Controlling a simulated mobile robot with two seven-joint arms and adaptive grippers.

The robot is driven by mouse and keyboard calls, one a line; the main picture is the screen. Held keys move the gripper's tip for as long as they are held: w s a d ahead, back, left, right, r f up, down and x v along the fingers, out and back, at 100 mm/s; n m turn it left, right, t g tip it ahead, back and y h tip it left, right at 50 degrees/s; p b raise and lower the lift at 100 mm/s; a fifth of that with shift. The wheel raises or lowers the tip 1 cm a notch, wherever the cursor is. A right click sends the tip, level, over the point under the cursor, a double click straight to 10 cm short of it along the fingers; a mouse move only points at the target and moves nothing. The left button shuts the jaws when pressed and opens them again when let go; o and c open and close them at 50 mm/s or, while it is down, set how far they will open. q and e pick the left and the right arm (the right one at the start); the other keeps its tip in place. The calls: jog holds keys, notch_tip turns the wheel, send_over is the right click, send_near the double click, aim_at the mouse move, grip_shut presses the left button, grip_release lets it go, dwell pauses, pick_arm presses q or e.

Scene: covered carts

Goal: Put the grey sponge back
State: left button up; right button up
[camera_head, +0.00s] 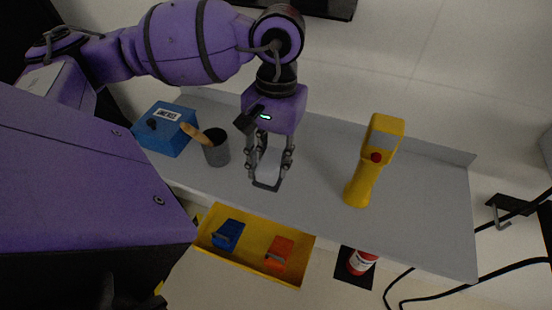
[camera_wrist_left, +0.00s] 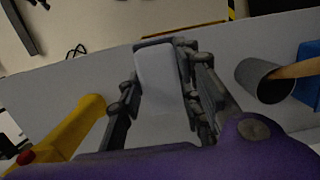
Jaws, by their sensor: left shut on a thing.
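The grey sponge (camera_head: 267,166) is a pale block between the fingers of my left gripper (camera_head: 268,172), over the middle of the grey cart top (camera_head: 320,200). My left gripper points down and is shut on the sponge. In the left wrist view the sponge (camera_wrist_left: 160,75) stands between the two dark fingers (camera_wrist_left: 165,85). A dark edge (camera_head: 265,186) shows at the sponge's lower end; I cannot tell whether the sponge touches the cart top. My right gripper is not in view.
A grey cup (camera_head: 217,152) with a wooden-handled tool and a blue box (camera_head: 162,135) stand left of the gripper. A yellow handheld device (camera_head: 368,170) stands to its right. Below the front edge, a yellow tray (camera_head: 250,265) holds blue and orange items.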

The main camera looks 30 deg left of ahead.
pick_arm(q)
jog(key=w+a+f, duration=0.1)
jog(key=w+f, duration=0.1)
jog(key=w+a+f, duration=0.1)
jog(key=w+f, duration=0.1)
jog(key=w+a+f, duration=0.1)
jog(key=w+f, duration=0.1)
jog(key=shift+w+a+p, duration=0.2)
jog(key=shift+a+p, duration=0.05)
jog(key=shift+p, duration=0.05)
jog(key=shift+w+a+f, duration=0.15)
jog(key=shift+w+f, duration=0.2)
jog(key=shift+f, duration=0.15)
jog(key=shift+w+f, duration=0.1)
jog(key=shift+f, duration=0.3)
notch_tip(320, 180, down, 2)
jog(key=shift+f, duration=0.6)
jog(key=o, duration=1.1)
jog(key=shift+r, duration=0.35)
notch_tip(320, 180, up, 12)
jog(key=w+b, duration=0.1)
jog(key=shift+w+a, duration=0.25)
jog(key=shift+w, duration=0.1)
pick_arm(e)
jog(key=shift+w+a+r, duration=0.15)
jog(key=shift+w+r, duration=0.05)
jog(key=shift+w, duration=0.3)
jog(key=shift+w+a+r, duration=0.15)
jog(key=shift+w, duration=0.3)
